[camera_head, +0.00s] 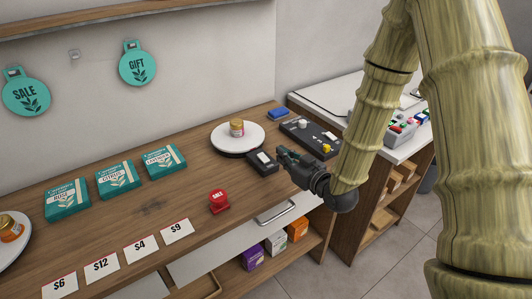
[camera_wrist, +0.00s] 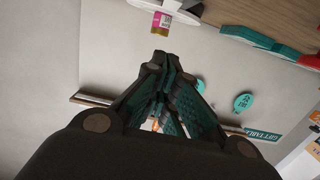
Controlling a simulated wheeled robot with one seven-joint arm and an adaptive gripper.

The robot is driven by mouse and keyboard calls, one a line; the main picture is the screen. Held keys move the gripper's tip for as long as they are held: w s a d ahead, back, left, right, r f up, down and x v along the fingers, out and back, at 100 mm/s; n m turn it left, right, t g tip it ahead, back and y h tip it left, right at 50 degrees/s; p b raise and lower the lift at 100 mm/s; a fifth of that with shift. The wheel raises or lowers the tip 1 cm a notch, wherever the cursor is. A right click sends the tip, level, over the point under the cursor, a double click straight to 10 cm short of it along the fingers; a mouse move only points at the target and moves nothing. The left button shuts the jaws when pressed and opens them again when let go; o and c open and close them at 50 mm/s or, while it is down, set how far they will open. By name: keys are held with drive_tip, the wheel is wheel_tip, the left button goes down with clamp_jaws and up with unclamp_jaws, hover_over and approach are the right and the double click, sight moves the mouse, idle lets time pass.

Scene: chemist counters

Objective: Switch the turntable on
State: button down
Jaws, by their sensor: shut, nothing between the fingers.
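The turntable (camera_head: 219,136) is a white round disc on a dark base on the wooden counter, with a small gold-lidded jar (camera_head: 237,128) on it. A black box with a white rocker (camera_head: 262,163) stands just in front of the turntable, to its right. My gripper (camera_head: 281,151) is shut and empty, its teal-padded fingers just right of the box; I cannot tell if they touch it. In the wrist view the shut fingertips (camera_wrist: 160,58) show below a jar (camera_wrist: 161,21) and a white disc edge (camera_wrist: 170,8); the box is not seen there. The rocker's position is too small to read.
A black tray (camera_head: 316,146) with small items and a blue block (camera_head: 278,113) lie behind my gripper. Bare counter lies between.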

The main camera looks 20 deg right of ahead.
drive_tip(key=p, duration=0.3)
hover_over(265, 159)
drive_tip(key=s, duration=0.1)
drive_tip(key=shift+s+d+f, duration=0.2)
drive_tip(key=shift+d+f, duration=0.05)
drive_tip(key=shift+f, duration=0.05)
drive_tip(key=shift+w+a+f, duration=0.25)
drive_tip(key=shift+w+f, duration=0.25)
drive_tip(key=shift+f, duration=0.2)
drive_tip(key=shift+w+f+p, duration=0.2)
drive_tip(key=shift+f+p, duration=0.45)
drive_tip(key=shift+f, duration=0.8)
